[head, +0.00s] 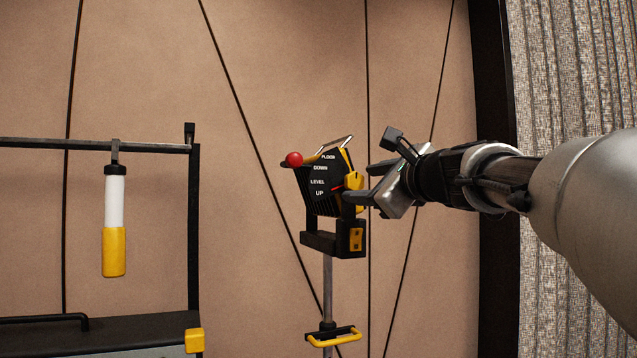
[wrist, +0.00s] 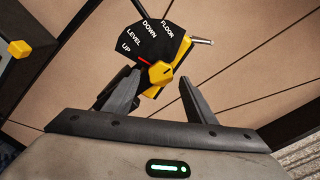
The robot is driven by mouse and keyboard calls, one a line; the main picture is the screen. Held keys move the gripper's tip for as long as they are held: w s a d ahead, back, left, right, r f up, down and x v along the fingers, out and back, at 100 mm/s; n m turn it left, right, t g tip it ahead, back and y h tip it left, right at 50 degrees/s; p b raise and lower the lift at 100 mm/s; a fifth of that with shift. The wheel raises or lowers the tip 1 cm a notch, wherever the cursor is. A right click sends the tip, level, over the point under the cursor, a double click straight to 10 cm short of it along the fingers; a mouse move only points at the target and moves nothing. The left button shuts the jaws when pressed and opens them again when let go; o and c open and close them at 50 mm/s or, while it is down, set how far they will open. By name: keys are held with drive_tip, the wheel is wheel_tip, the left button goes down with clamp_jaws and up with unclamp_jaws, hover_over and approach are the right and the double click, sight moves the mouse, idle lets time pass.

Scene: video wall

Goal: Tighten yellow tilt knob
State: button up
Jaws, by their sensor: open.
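The yellow tilt knob (wrist: 161,73) is on the side of a black lamp head (head: 322,190) on a stand. Beside it a black dial plate (wrist: 155,38) reads FLOOR, DOWN, LEVEL and UP, and a red pointer (wrist: 145,61) lies near UP. In the head view the knob (head: 354,181) is partly hidden by my gripper. My gripper (head: 362,183) reaches in from the right and is open. In the wrist view the knob shows between and beyond the fingers (wrist: 155,92). I cannot tell whether either finger touches it.
A red ball (head: 294,159) sticks out on the lamp head's left. A yellow handle (head: 335,337) is lower on the stand's pole (head: 327,285). At left, a white and yellow cylinder (head: 114,222) hangs from a dark rail. Thin dark lines cross the brown wall behind.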

drive_tip(key=b+v, duration=0.1)
drive_tip(key=v, duration=1.5)
drive_tip(key=shift+s+r+b, duration=0.15)
drive_tip(key=shift+s+b, duration=0.1)
drive_tip(key=shift+b, duration=0.1)
drive_tip(key=s+a+f+n+g+p, duration=0.1)
drive_tip(key=s+a+f+n+g, duration=0.2)
drive_tip(key=f, duration=0.5)
drive_tip(key=s+a+f+n+g+h, duration=0.1)
drive_tip(key=a+f+n+g, duration=0.1)
drive_tip(key=f+n, duration=0.4)
drive_tip(key=s+a+f+n+g+p, duration=0.1)
drive_tip(key=s+a+f+n+g, duration=0.15)
drive_tip(key=f, duration=0.65)
drive_tip(key=s+f+n+g+h, duration=0.2)
drive_tip(key=s+f+n, duration=0.2)
drive_tip(key=f+n, duration=0.2)
drive_tip(key=s+d+f+n+g+h+p, duration=0.1)
drive_tip(key=s+f+n, duration=0.4)
drive_tip(key=f, duration=0.5)
drive_tip(key=shift+s+d+n+g+h, duration=0.3)
drive_tip(key=shift+n+g+h, duration=0.25)
drive_tip(key=shift+h, duration=0.25)
drive_tip(key=shift+f, duration=0.15)
